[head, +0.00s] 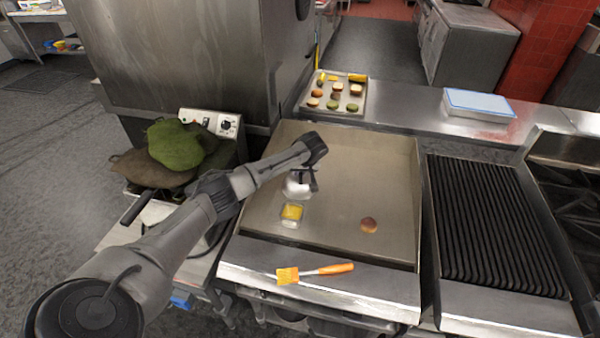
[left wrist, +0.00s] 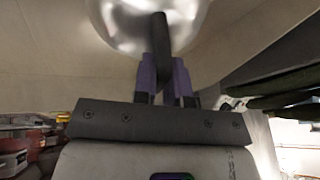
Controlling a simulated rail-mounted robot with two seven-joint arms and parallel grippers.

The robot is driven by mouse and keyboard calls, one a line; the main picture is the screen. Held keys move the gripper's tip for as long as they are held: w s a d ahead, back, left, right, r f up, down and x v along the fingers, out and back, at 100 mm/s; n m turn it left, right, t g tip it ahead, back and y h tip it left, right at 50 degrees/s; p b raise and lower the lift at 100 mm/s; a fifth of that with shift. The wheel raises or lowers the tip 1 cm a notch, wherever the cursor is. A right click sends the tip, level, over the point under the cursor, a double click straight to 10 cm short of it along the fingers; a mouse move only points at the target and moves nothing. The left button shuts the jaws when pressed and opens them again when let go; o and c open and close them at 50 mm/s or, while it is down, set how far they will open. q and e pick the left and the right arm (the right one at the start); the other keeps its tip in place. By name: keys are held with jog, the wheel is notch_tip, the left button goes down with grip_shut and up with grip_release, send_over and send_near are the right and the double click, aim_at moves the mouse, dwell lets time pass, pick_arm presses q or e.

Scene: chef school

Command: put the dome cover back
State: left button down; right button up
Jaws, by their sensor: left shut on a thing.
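The silver dome cover (head: 296,187) is over the flat griddle plate (head: 375,175), just behind a small glass container of something yellow (head: 291,213). My left gripper (head: 312,181) points down at the dome. In the left wrist view, its fingers (left wrist: 166,78) are shut on the dark handle (left wrist: 161,35) of the shiny dome (left wrist: 120,22). Whether the dome touches the griddle or hangs above it, I cannot tell. A small round browned food piece (head: 369,225) lies uncovered on the griddle, right of the container. My right gripper is not in view.
An orange-handled brush (head: 325,270) lies on the front ledge. A tray of food pieces (head: 346,110) and a blue-lidded box (head: 479,104) stand at the back. A ribbed grill (head: 490,225) is at right. The griddle's middle and right are mostly clear.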

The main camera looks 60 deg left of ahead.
pick_arm(q)
jog(key=shift+f, duration=0.35)
jog(key=shift+f, duration=0.1)
jog(key=c, duration=1.2)
grip_release()
jog(key=shift+o, duration=0.2)
jog(key=shift+d+r, duration=0.1)
jog(key=shift+r, duration=0.25)
jog(key=p+v, duration=0.1)
jog(key=v, duration=1)
jog(key=shift+d+r+p, duration=0.2)
jog(key=shift+p, duration=0.2)
